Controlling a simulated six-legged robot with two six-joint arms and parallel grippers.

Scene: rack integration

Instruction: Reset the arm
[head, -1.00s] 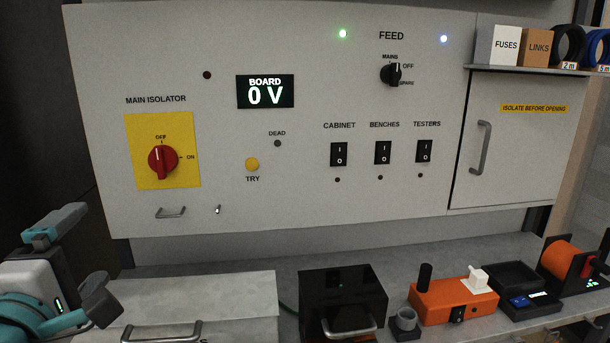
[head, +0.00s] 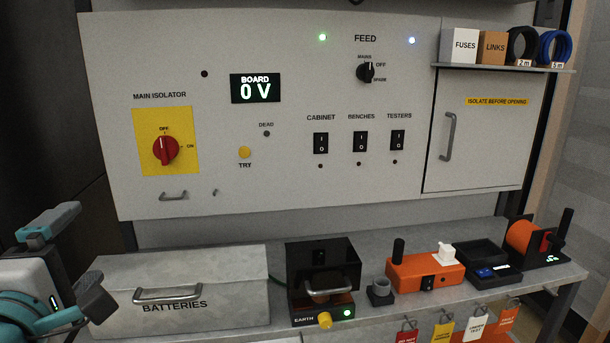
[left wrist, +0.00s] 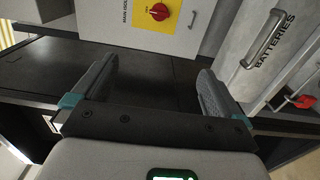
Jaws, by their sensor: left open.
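My left gripper (head: 86,258) is at the lower left of the head view, in front of the left end of the bench. It is open. In the left wrist view its two fingers (left wrist: 157,82) stand wide apart with nothing between them. A dark surface lies beyond the fingers there. The grey batteries box (head: 185,275) is just right of the gripper in the head view, and shows at the upper right of the wrist view (left wrist: 262,58). My right gripper is not in view.
The wall panel (head: 290,165) holds the red main isolator (head: 165,150), at OFF, and a display (head: 256,88) reading 0 V. The bench carries a black earth box (head: 320,280), an orange device (head: 425,270) and an orange reel (head: 525,237). Several tags (head: 443,333) hang at its front edge.

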